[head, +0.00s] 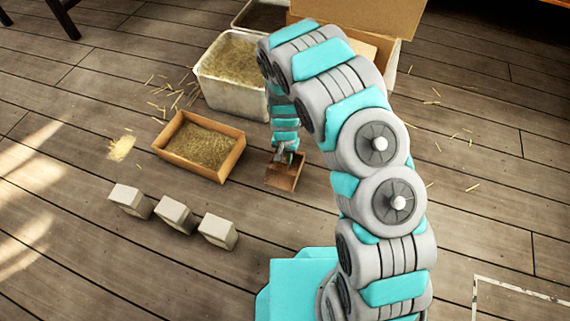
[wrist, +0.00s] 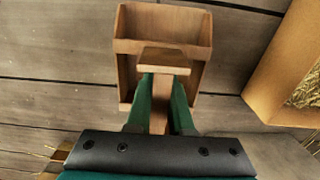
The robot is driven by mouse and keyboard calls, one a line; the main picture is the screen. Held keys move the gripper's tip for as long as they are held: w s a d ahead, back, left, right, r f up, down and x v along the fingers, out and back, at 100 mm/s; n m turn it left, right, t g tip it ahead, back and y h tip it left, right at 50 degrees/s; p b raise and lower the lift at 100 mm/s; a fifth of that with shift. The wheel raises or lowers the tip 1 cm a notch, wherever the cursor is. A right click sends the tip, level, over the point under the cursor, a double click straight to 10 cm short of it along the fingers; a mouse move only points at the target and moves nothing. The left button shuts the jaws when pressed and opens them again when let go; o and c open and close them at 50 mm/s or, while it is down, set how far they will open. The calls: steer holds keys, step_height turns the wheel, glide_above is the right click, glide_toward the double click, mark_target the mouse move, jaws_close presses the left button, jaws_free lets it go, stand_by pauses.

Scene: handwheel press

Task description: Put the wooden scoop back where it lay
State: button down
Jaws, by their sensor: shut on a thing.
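The wooden scoop (wrist: 163,22) is a brown open box with a handle. In the wrist view its handle lies between the two green fingers of my gripper (wrist: 160,105), which is shut on it. In the head view the scoop (head: 284,176) is at or just above the floor, right of the wooden tray; I cannot tell whether it touches the boards. My gripper (head: 288,155) is at its back edge there, partly hidden. The scoop looks empty in the wrist view.
A wooden tray (head: 172,131) of chopped straw stands close left of the scoop. A pale bin (head: 232,97) of straw and a cardboard box (head: 395,45) stand behind. Several pale blocks (head: 175,214) lie front left. Floor to the right is mostly clear, with scattered straw.

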mark_target(279, 175)
steer(key=shift+f, duration=1.8)
steer(key=c, duration=0.8)
jaws_free()
